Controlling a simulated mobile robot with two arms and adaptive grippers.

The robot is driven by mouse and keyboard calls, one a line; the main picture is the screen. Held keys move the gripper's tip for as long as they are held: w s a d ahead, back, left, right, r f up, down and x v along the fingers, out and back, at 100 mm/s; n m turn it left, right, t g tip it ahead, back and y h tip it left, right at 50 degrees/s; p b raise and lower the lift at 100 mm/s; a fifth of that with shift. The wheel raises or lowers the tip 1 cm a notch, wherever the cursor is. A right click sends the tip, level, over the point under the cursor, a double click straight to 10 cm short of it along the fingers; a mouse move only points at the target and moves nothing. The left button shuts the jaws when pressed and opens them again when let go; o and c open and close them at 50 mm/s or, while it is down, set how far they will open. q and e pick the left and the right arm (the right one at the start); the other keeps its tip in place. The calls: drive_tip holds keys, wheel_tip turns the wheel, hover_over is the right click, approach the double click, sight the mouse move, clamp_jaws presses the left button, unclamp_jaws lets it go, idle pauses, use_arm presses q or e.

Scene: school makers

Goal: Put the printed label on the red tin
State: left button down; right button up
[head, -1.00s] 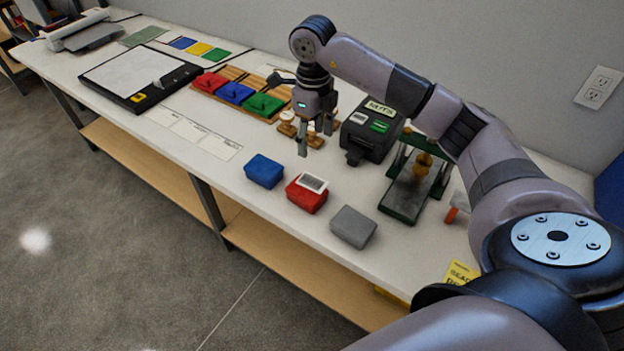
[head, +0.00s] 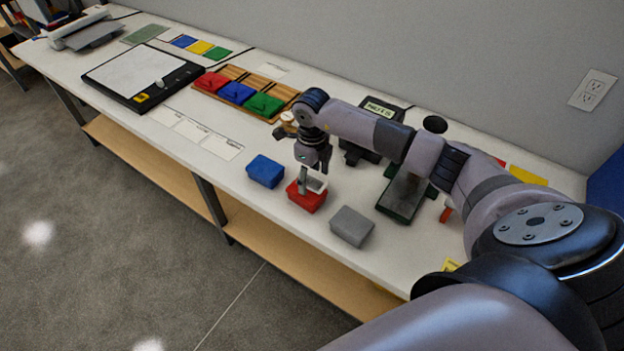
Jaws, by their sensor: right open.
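The red tin (head: 306,201) stands near the front edge of the bench, between a blue tin (head: 265,171) and a grey tin (head: 351,227). The pale printed label (head: 318,184) with a dark border lies on the red tin's top and is partly hidden by my gripper. My right gripper (head: 311,181) is open, pointing down over the label and the red tin. Its fingertips are close to the tin's top; whether they touch it I cannot tell. My left gripper is not in view.
A black label printer (head: 354,154) and a dark press plate (head: 402,197) stand behind, partly covered by my right arm. A wooden rack (head: 286,92) with red, blue and green lids lies farther left. White cards (head: 194,131) lie along the front. The bench's front edge is close to the tins.

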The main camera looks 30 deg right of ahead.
drive_tip(key=shift+f+b, duration=0.25)
drive_tip(key=shift+b, duration=0.1)
idle(0.4)
drive_tip(key=shift+c, duration=0.2)
drive_tip(key=shift+s, duration=0.1)
drive_tip(key=c, duration=0.7)
drive_tip(key=shift+c, duration=0.4)
